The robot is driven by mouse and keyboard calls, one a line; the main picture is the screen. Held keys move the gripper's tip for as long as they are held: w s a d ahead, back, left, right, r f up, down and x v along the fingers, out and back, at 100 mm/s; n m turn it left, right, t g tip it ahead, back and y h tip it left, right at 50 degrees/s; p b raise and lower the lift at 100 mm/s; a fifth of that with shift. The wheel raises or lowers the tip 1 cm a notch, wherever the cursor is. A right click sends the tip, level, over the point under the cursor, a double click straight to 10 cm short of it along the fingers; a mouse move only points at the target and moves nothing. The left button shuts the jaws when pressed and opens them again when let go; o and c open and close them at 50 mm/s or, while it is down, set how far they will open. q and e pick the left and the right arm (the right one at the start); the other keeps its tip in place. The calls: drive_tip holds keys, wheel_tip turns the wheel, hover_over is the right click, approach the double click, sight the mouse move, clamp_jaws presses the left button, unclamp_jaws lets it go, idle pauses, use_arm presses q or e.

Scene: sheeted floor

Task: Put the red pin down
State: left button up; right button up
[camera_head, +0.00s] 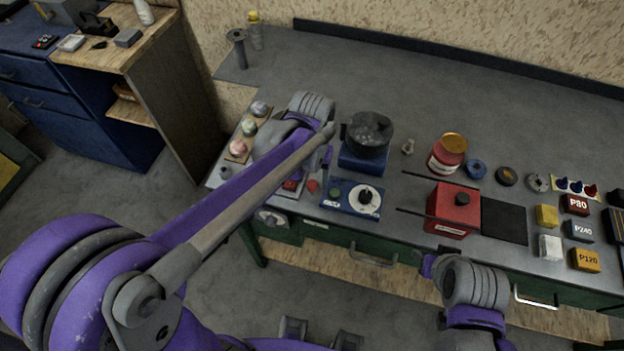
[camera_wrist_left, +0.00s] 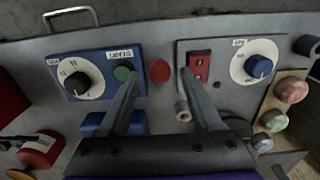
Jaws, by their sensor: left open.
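The red pin (camera_head: 312,186) shows as a small round red shape on the grey bench top, between two control boxes. In the left wrist view the red pin (camera_wrist_left: 160,71) lies between the spread fingertips, beyond them. I cannot tell whether it stands or lies. My left gripper (camera_head: 326,158) is open above this spot, with nothing visibly held; its fingers also show in the left wrist view (camera_wrist_left: 158,82). My right gripper (camera_head: 430,264) hangs at the front edge of the bench, and its jaws are not clear.
A blue dial box (camera_head: 352,198) and a red-switch box (camera_wrist_left: 224,62) flank the pin closely. A pot (camera_head: 369,134) on a blue stand is behind. A red box (camera_head: 453,209) stands to the right. The bench's back is mostly clear.

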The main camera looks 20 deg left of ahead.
sight(312, 184)
use_arm(q)
wheel_tip(312, 184, up, 10)
drive_tip(key=s+a+f+t, duration=0.2)
drive_tip(key=s+a+f, duration=0.1)
drive_tip(key=s, duration=0.3)
drive_tip(key=s+a+f+t, duration=0.3)
drive_tip(key=s+f, duration=0.2)
drive_tip(key=s, duration=0.2)
drive_tip(key=shift+a+t+p, duration=0.3)
drive_tip(key=shift+p, duration=0.05)
